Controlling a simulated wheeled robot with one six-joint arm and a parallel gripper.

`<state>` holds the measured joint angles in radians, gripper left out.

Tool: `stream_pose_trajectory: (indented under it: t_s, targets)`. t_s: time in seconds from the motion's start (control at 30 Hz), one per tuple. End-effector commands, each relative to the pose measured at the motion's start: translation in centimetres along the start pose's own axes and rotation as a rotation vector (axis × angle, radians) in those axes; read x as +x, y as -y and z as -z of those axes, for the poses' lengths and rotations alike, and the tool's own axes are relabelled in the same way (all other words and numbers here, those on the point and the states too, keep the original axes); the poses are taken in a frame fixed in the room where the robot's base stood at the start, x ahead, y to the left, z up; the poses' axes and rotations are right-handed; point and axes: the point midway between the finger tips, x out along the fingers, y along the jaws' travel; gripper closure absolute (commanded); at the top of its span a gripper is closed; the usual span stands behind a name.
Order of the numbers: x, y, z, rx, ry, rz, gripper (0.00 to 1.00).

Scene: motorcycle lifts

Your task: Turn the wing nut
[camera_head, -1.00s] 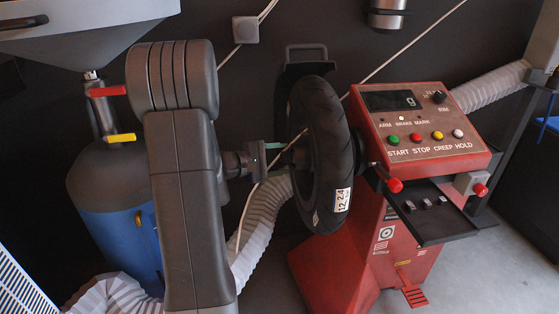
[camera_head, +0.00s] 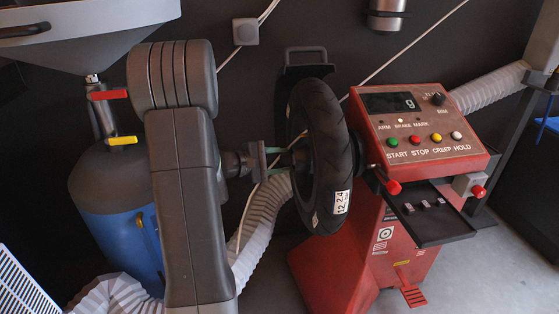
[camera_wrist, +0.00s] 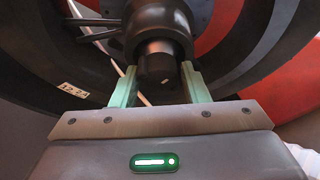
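The wing nut's dark round hub (camera_wrist: 160,28) sits at the centre of the wheel in the wrist view, with a darker shaft end (camera_wrist: 160,65) facing me. Bars stick out to the hub's left; I cannot tell whether they are its wings or wheel spokes. My gripper (camera_wrist: 160,72) is open. Its two pale green fingers stand left and right of the shaft end, with gaps visible. In the head view my gripper (camera_head: 275,160) is at the left side of the black tyre (camera_head: 330,155); the nut is mostly hidden there.
A red balancing machine (camera_head: 425,130) with coloured buttons and a black tray (camera_head: 435,222) stands right of the tyre. A blue tank (camera_head: 120,235) and a ribbed hose (camera_head: 255,225) are at the left. A thin cable crosses behind my gripper.

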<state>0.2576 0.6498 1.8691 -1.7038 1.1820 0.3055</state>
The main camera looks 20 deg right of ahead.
Motion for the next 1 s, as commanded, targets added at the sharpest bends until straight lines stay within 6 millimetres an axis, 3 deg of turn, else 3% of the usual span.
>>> stream_pose_trajectory:
  t_s: [0.07, 0.47, 1.0]
  targets:
    - [0.0, 0.0, 0.0, 0.000, 0.000, 0.000, 0.42]
    - [-0.7, -0.1, 0.0, 0.000, -0.002, -0.002, 0.42]
    - [-10.3, -0.2, 0.0, -0.001, -0.004, -0.003, 0.42]
